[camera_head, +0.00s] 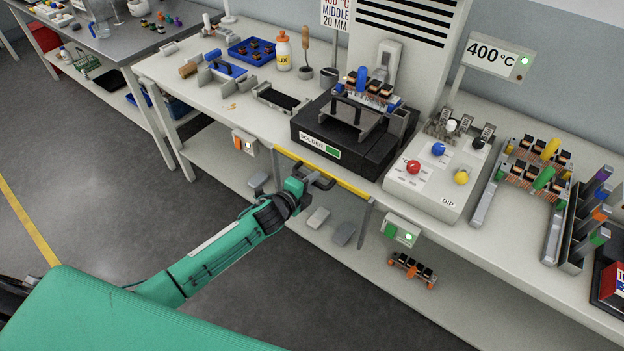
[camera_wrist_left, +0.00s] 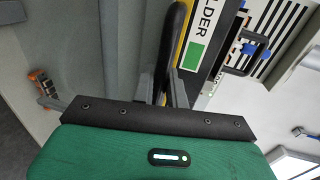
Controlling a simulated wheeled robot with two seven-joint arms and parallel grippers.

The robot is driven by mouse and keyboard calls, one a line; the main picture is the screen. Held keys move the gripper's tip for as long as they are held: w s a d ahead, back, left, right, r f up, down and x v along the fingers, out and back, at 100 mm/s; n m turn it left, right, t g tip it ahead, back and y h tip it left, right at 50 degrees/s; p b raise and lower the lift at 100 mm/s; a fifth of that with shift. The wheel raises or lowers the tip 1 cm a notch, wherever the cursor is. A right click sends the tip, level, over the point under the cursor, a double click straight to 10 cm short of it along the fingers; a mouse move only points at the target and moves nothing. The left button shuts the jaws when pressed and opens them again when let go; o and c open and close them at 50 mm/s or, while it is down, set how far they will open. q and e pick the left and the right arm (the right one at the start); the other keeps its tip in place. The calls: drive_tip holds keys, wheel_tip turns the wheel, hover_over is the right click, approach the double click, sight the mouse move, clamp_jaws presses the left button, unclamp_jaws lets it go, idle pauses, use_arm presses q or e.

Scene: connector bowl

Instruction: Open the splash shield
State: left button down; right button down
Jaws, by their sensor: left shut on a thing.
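The splash shield (camera_head: 322,171) is in front of the black solder unit, with a yellow bar along the bench's front edge. A see-through panel with grey side edges seems to hang below the bar. The yellow bar also shows in the wrist view (camera_wrist_left: 186,42). A dark handle (camera_head: 323,182) is on the shield's front; it is a long black bar in the wrist view (camera_wrist_left: 174,45). My left gripper (camera_head: 309,184) is shut on this handle, with its fingers on both sides of it in the wrist view (camera_wrist_left: 165,88). My right gripper is not in view.
The black solder unit (camera_head: 310,138) stands behind the shield, holding a fixture with a board (camera_head: 366,93). A control box (camera_head: 438,178) is to its right. Under the bench are a switch box (camera_head: 401,231) and grey pedals (camera_head: 343,233). The floor in front is clear.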

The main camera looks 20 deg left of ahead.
use_arm(q)
drive_tip(key=shift+f, duration=0.1)
drive_tip(key=c, duration=1.5)
unclamp_jaws()
drive_tip(key=b+v, duration=0.2)
drive_tip(key=v, duration=1.2)
